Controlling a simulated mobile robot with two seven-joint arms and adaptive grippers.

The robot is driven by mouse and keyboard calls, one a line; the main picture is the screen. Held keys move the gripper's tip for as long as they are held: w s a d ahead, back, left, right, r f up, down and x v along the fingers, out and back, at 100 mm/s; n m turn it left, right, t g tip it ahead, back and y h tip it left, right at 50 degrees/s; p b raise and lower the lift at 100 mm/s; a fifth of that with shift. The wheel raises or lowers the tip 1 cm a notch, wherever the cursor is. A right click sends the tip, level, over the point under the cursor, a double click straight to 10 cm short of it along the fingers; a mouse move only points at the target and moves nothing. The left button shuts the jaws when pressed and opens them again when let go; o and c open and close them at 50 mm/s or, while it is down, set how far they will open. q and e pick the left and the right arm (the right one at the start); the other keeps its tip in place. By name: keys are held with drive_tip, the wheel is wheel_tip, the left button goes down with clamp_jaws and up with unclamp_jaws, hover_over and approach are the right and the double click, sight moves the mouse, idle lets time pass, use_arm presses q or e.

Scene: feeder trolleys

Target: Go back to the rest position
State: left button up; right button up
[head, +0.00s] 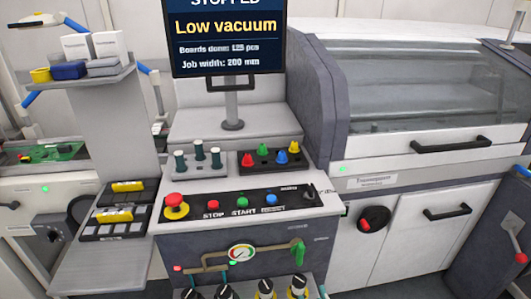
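Neither of my grippers shows in the head view, and no part of my arms can be made out for sure. The machine's control panel (222,207) faces me in the middle, with a red emergency knob (174,201) on a yellow base, STOP and START buttons and a blue button. A screen (226,38) above it reads "Low vacuum". Below the panel are a round gauge (241,253) and a green valve handle (298,252) on a pipe.
A rack with red, green, blue and yellow pegs (268,159) and a grey holder (200,158) stand above the panel. Two black trays (125,193) lie at left. Several black-topped items (265,289) stand at the bottom edge. A covered machine (420,85) fills the right.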

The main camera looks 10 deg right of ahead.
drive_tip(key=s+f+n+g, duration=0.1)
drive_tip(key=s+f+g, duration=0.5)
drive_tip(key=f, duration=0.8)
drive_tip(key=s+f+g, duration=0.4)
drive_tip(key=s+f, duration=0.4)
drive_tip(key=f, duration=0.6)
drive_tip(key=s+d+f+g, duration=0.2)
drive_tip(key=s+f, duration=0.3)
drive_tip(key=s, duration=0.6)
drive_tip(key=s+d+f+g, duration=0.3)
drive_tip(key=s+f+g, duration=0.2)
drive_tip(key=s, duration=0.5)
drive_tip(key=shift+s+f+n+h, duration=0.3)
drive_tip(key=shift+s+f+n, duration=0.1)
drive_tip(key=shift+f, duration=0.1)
